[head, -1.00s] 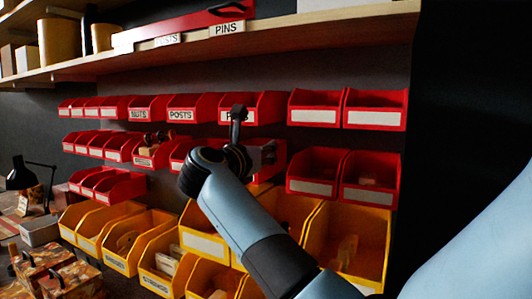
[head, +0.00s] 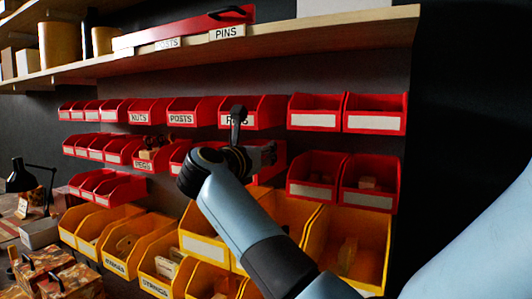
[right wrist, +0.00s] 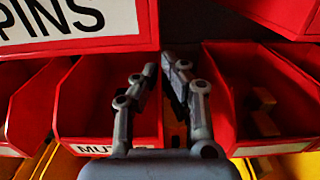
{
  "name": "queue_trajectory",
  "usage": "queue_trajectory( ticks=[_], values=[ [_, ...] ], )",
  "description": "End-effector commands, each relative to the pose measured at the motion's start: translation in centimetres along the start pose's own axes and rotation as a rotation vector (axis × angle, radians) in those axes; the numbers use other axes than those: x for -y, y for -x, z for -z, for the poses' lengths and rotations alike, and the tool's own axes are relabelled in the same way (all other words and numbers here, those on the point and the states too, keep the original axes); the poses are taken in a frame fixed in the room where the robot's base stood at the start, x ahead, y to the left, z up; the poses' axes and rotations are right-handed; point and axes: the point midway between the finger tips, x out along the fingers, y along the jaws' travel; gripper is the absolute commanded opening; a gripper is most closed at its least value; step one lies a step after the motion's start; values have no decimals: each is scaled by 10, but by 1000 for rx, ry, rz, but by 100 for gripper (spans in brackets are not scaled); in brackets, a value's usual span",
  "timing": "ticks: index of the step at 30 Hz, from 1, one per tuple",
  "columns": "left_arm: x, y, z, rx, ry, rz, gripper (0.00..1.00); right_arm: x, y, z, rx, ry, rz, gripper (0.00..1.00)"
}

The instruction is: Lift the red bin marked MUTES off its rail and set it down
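The red bin marked MUTES (right wrist: 105,108) hangs in the middle row, left of centre in the right wrist view; its label is partly hidden. In the head view the bin is mostly hidden behind my right arm. My right gripper (right wrist: 162,72) is at the bin's right side wall, near the gap to the neighbouring red bin. Its two fingers are apart, with a narrow gap between the tips. I cannot see whether either finger touches the wall. In the head view the right gripper (head: 268,150) is mostly hidden behind its wrist. My left gripper is not in view.
The PINS bin (right wrist: 75,22) hangs close above. A red bin with small blocks (right wrist: 250,95) is close on the right. Large yellow bins (head: 345,245) fill the space below. A wooden shelf (head: 300,33) runs above. A desk lamp (head: 22,178) stands far left.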

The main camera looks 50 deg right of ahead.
Motion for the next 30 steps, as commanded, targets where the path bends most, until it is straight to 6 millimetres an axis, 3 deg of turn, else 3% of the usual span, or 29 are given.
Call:
queue_trajectory(
  ticks=[30],
  values=[
    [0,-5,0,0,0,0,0,0,17,0,0,-1,-1,0]
  ],
)
